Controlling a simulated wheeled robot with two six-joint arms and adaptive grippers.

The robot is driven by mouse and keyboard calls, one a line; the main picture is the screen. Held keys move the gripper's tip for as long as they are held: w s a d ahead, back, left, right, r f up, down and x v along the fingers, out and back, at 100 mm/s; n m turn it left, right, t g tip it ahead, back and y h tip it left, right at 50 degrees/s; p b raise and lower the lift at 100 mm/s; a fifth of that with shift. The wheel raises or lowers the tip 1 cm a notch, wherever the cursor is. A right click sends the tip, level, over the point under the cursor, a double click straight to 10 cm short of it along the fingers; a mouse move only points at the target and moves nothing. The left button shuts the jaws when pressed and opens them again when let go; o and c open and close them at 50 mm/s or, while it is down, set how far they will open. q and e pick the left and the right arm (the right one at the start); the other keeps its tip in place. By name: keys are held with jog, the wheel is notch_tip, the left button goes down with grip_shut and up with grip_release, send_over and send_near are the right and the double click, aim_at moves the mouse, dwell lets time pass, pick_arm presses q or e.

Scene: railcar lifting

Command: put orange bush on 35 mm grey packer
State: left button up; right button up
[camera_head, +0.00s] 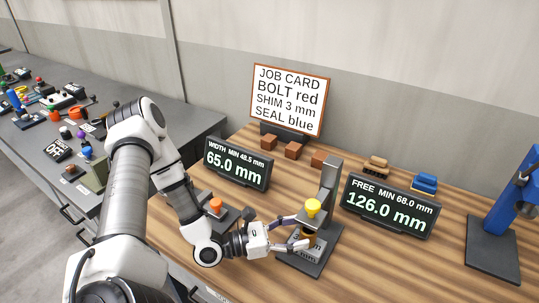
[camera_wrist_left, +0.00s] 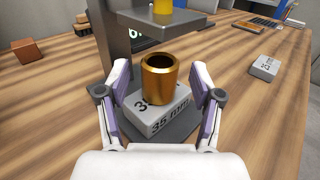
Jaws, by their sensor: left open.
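The orange bush (camera_wrist_left: 159,80), a shiny bronze-orange hollow cylinder, stands upright on the grey packer marked 35 mm (camera_wrist_left: 165,120) in the left wrist view. The packer rests on the dark base of a small press, under its yellow ram (camera_wrist_left: 163,8). My left gripper (camera_wrist_left: 161,72) is open, with one finger on each side of the bush and visible gaps between. In the head view my left gripper (camera_head: 296,233) reaches the press from the left, and the bush (camera_head: 308,241) is partly hidden by the fingers. My right gripper is not in view.
The press column (camera_head: 329,190) rises close behind the bush. A width display (camera_head: 237,164) and a free-height display (camera_head: 389,207) stand either side. Another grey block (camera_wrist_left: 265,67) lies right in the wrist view. A blue device (camera_head: 505,205) stands far right; front-right wood is clear.

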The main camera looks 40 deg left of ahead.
pick_arm(q)
jog(key=p+v, duration=0.4)
jog(key=v, duration=0.4)
jog(key=shift+s+r, duration=0.15)
jog(key=shift+s, duration=0.15)
jog(key=shift+w, duration=0.1)
